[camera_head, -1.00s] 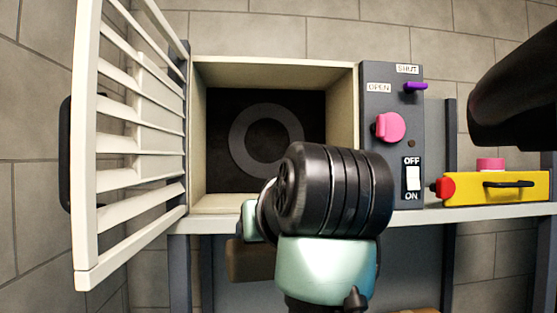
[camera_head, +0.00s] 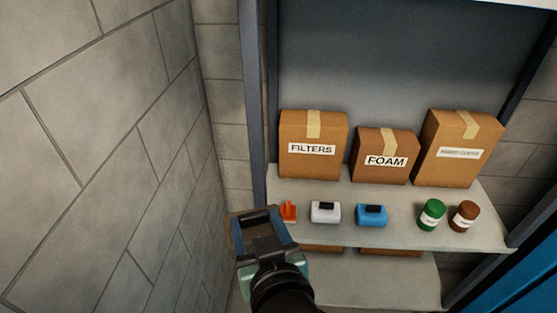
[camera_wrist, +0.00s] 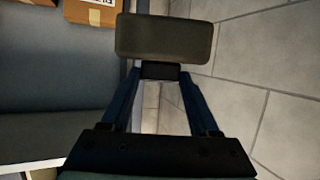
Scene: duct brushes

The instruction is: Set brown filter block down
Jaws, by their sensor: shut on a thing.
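The brown filter block (camera_wrist: 165,38) is a dark brownish rectangular block with a small black grip piece, seen beyond the fingers in the wrist view. My gripper (camera_wrist: 160,73) is shut on that black piece and holds the block out in front of it. In the head view my gripper (camera_head: 258,220) is at the left front of a grey shelf (camera_head: 400,235), left of the small items.
On the shelf stand cartons marked FILTERS (camera_head: 313,150), FOAM (camera_head: 385,162) and a third (camera_head: 458,150). In front are an orange item (camera_head: 288,211), a white block (camera_head: 325,213), a blue block (camera_head: 371,215), a green jar (camera_head: 431,214) and a brown jar (camera_head: 464,216). A wall (camera_head: 120,150) is at left.

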